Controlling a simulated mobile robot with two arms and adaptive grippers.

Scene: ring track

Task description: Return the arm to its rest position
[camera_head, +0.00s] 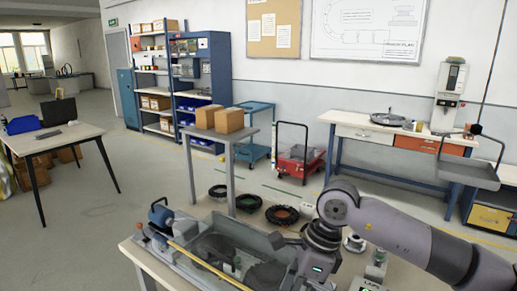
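My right arm (395,228) comes in from the right and bends down over the near workbench (148,262). My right gripper (305,275) is at the bottom edge, at the right end of a grey tray (205,262) on that bench. Its fingers are cut off or hidden, so I cannot tell whether it is open or holds anything. My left arm and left gripper are not in view.
A blue-topped object (160,214) stands at the tray's left end.

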